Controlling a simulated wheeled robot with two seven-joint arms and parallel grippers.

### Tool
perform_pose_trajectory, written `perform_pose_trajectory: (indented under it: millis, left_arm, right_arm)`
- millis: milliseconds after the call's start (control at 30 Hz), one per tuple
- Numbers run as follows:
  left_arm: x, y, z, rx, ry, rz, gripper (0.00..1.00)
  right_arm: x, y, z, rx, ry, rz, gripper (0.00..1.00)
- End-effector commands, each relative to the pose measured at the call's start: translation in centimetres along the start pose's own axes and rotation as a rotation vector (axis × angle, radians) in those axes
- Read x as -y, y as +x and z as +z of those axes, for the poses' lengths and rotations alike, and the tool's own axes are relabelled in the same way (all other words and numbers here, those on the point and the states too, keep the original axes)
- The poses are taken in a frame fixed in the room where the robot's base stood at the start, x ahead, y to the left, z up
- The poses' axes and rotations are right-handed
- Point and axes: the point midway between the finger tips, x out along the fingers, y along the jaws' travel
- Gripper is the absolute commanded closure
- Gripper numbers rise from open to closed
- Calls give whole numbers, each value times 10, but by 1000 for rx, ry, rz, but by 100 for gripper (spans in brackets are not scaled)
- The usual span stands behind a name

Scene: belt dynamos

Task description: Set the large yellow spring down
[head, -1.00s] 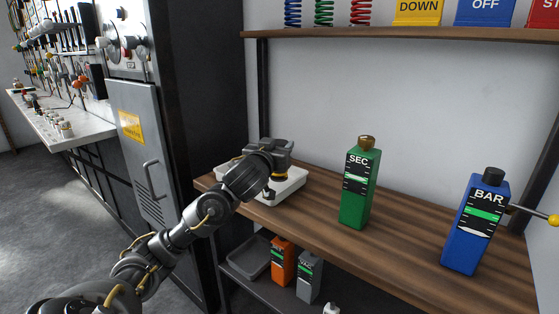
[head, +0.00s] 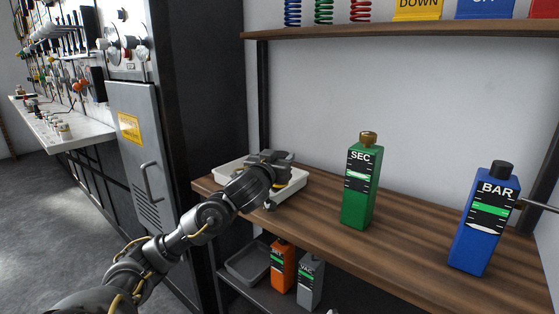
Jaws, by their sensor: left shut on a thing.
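My left gripper (head: 280,158) is over the white tray (head: 293,186) at the left end of the wooden shelf (head: 318,229). My arm and wrist cover much of the tray and the space below the gripper. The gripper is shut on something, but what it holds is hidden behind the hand. I cannot make out a large yellow spring anywhere in view. My right gripper does not show.
A green SEC bottle (head: 360,190) and a blue BAR bottle (head: 484,225) stand upright on the shelf. The upper shelf (head: 400,30) carries blue, green and red springs (head: 324,11). Orange (head: 282,264) and grey (head: 309,280) bottles stand below. A dark cabinet (head: 215,90) rises at left.

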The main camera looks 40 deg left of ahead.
Motion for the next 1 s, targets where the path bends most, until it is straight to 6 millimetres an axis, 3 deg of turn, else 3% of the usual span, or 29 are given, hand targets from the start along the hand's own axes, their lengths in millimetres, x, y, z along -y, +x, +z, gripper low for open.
perform_pose_trajectory:
  millis: [367,400,533,1000]
  left_arm:
    - [0,0,2,-2,-2,0,87]
    - [0,0,2,0,-1,0,50]
    - [0,0,2,0,-1,0,33]
    - [-4,-5,1,-1,-2,4,33]
  right_arm:
    - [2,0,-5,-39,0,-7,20]
    - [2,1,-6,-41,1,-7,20]
    - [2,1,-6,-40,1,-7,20]
    - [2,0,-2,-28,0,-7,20]
